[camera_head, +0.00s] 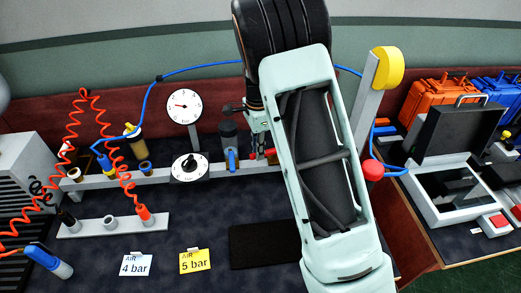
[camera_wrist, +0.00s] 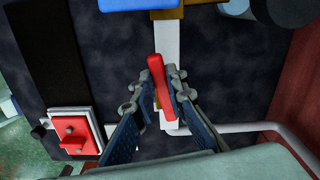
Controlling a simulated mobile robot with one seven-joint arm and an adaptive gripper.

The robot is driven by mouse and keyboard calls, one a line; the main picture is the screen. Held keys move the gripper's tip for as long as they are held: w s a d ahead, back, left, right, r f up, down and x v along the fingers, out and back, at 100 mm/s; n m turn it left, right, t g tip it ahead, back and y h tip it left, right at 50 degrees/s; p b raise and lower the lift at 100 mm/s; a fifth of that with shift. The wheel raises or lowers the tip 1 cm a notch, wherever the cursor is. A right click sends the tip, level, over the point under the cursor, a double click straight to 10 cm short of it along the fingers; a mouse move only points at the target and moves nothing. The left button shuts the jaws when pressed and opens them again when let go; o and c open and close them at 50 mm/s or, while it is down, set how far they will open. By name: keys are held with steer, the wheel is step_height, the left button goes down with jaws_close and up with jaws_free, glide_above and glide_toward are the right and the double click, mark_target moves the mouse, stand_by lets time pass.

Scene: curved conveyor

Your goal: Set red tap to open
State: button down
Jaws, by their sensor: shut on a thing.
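The red tap has a red lever handle (camera_wrist: 158,75). In the wrist view the handle stands between the two fingers of my gripper (camera_wrist: 160,80), which is shut on it. The lever runs nearly along the pale bar, tilted a little. In the head view a small red part (camera_head: 270,153) shows on the rail just left of my arm. My arm hides most of this area, and my fingertips cannot be made out there.
A blue-handled valve (camera_head: 231,160) sits close left on the rail (camera_head: 205,172). A round gauge (camera_head: 184,106), a dial (camera_head: 190,167) and coiled red hoses (camera_head: 75,120) stand farther left. A red knob (camera_head: 372,170) is right of my arm. A black mat (camera_head: 263,246) lies in front.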

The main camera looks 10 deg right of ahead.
steer(key=shift+w+m+p, duration=0.4)
steer(key=shift+w+m, duration=0.3)
steer(key=shift+m, duration=0.5)
steer(key=shift+r, duration=0.1)
steer(key=c, duration=1.9)
jaws_free()
steer(key=shift+c, duration=0.2)
step_height(320, 180, up, 12)
